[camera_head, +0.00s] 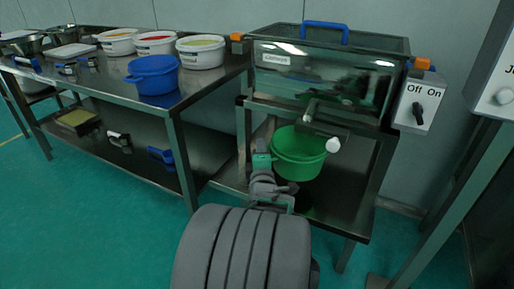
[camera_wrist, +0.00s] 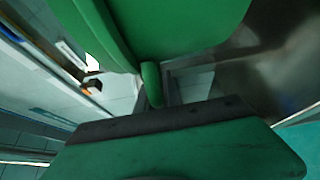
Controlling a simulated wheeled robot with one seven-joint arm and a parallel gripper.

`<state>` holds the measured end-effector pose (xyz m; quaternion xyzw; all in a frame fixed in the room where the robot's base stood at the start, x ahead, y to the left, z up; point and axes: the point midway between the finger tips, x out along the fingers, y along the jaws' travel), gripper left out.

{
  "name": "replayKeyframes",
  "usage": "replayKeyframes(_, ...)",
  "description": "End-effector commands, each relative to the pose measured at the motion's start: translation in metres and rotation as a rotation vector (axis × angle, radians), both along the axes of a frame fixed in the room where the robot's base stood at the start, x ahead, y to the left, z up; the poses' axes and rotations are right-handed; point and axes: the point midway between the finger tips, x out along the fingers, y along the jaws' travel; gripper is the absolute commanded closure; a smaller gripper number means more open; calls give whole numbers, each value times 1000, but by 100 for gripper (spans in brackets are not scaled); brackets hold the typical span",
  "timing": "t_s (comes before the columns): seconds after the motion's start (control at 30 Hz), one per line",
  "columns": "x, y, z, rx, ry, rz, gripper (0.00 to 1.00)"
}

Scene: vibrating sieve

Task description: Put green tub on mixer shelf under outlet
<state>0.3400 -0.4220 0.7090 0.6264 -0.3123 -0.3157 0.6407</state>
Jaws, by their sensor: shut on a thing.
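The green tub (camera_head: 302,158) is upright under the mixer (camera_head: 325,82), over the mixer shelf (camera_head: 345,200). My gripper (camera_head: 266,162) is at the tub's left side and shut on it near the rim. The outlet (camera_head: 312,112) with a white-knobbed handle is above the tub's opening. A green reflection shows on the shelf below; I cannot tell whether the tub's base touches the shelf. In the wrist view, the green tub (camera_wrist: 195,25) fills the top and a green gripper part (camera_wrist: 180,155) fills the bottom.
The steel table (camera_head: 100,82) at left holds a blue tub (camera_head: 153,75), several white tubs and scoops. The mixer frame's legs stand close on both sides of the green tub. An Off/On switch box (camera_head: 418,105) is at right. The floor is clear at front left.

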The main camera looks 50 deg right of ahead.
Motion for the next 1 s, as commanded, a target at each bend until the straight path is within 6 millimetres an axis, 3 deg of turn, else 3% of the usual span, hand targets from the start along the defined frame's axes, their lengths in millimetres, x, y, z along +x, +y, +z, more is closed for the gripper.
replayKeyframes(0.5,1,1,-62,1,-1,3,100)
replayKeyframes(1.0,1,1,-67,-1,-1,3,100)
